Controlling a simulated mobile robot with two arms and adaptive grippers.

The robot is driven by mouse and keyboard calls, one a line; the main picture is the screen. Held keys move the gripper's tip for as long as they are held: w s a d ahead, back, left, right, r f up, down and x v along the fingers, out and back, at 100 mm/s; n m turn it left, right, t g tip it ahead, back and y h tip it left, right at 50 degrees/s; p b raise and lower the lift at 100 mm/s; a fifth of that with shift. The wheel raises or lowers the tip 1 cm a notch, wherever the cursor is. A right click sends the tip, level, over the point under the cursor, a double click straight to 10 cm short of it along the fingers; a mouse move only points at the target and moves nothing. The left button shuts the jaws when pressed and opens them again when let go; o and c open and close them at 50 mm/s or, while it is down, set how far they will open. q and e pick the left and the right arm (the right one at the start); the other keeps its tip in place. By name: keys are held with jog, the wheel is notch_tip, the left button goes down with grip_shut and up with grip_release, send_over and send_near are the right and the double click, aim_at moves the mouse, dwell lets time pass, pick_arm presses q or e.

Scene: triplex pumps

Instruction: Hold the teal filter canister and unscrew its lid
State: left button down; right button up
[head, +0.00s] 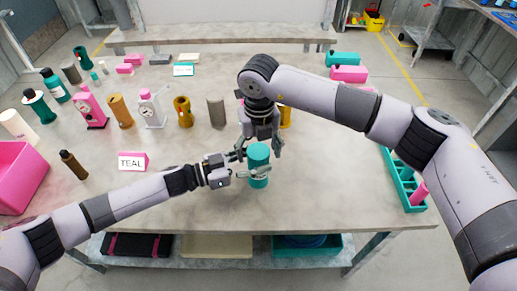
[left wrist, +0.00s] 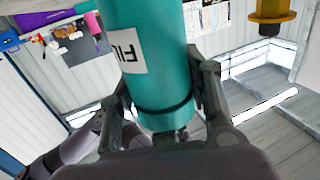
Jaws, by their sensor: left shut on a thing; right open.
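The teal filter canister (head: 258,179) stands upright near the front middle of the table, and its teal lid (head: 258,152) is at its top. My left gripper (head: 252,172) is shut around the canister from the left. The left wrist view shows the teal body (left wrist: 150,80) with a white label between both fingers of my left gripper (left wrist: 158,100). My right gripper (head: 260,145) points down from above, open, with its fingers around the height of the lid. Whether a finger touches the lid cannot be told.
Several bottles, gauges and brass parts stand at the back left. A teal tray (head: 406,182) lies at the right edge. The table front left of the canister is clear.

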notch_tip(320, 180, up, 5)
jog(key=shift+f, duration=0.1)
jog(key=shift+c, duration=0.5)
notch_tip(320, 180, up, 3)
jog(key=m, duration=0.3)
jog(key=shift+f, duration=3.9)
jog(key=shift+c, duration=0.4)
jog(key=c, duration=1.1)
jog(key=n, duration=0.3)
jog(key=shift+a, duration=0.1)
